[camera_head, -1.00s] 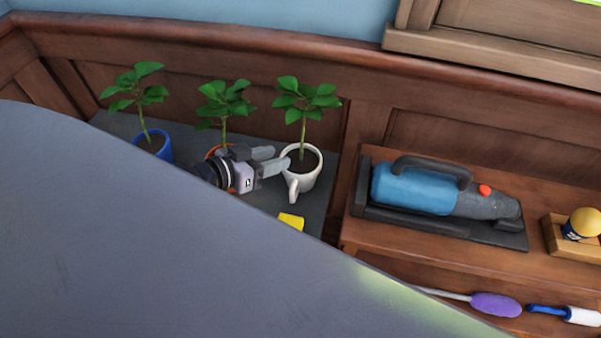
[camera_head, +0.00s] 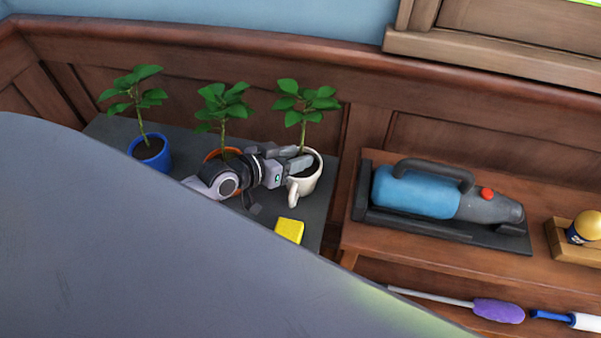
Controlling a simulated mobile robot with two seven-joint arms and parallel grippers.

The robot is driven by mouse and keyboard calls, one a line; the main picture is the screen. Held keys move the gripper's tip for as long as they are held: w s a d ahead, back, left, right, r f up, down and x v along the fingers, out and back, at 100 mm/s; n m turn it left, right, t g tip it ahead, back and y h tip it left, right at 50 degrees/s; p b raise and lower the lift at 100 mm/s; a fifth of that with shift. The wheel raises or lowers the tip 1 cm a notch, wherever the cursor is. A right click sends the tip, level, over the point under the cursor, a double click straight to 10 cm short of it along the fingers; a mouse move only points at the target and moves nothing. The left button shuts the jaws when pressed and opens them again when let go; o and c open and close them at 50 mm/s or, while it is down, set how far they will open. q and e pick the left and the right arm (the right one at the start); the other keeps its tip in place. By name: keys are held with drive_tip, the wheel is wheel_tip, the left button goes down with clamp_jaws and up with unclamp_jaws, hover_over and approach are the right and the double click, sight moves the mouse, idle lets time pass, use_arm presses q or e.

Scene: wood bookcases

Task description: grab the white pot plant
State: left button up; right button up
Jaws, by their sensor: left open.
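The white pot plant (camera_head: 306,184) stands upright at the right end of a dark grey surface, with a green-leaved stem and a handle facing front left. My left gripper (camera_head: 298,158) is open, its fingers pointing right at the pot's rim near the stem. One finger overlaps the left part of the pot's opening; I cannot tell whether it touches. My right gripper is not in view.
An orange pot plant (camera_head: 222,155) stands behind my left gripper, partly hidden. A blue pot plant (camera_head: 152,154) is further left. A yellow object (camera_head: 290,230) lies in front of the white pot. A blue handheld vacuum (camera_head: 420,193) sits on the wooden shelf at right. A large grey surface fills the lower left.

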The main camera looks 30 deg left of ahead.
use_arm(q)
clamp_jaws()
idle(1.0)
drive_tip(key=shift+r, duration=0.1)
idle(0.3)
